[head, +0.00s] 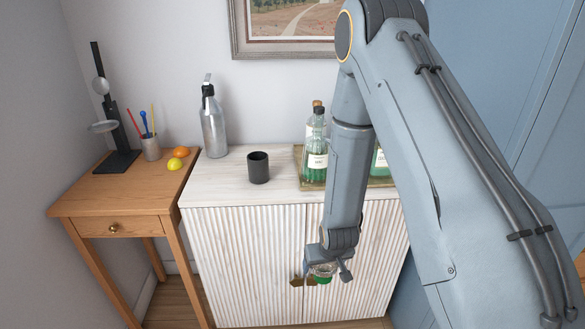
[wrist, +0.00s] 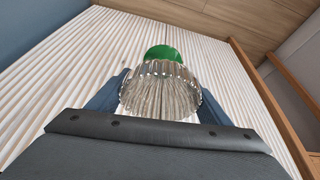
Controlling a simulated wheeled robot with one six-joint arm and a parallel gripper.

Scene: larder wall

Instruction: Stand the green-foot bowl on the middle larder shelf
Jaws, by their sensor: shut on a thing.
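The green-foot bowl (wrist: 158,88) is ribbed clear glass with a green foot. In the wrist view it sits between the two fingers of my gripper (wrist: 160,95), which is shut on it, with the green foot at the far end. In the head view my gripper (head: 328,264) holds the bowl (head: 322,274) in front of the white fluted cabinet, below its top; only a little glass and green shows there. The middle larder shelf is not visible in either view.
The white fluted cabinet (head: 250,250) bears a black cup (head: 258,167), a spray bottle (head: 213,125) and a tray (head: 299,168) with green bottles. A wooden side table (head: 85,190) stands left. Blue panels (head: 480,60) rise at right, partly behind my arm.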

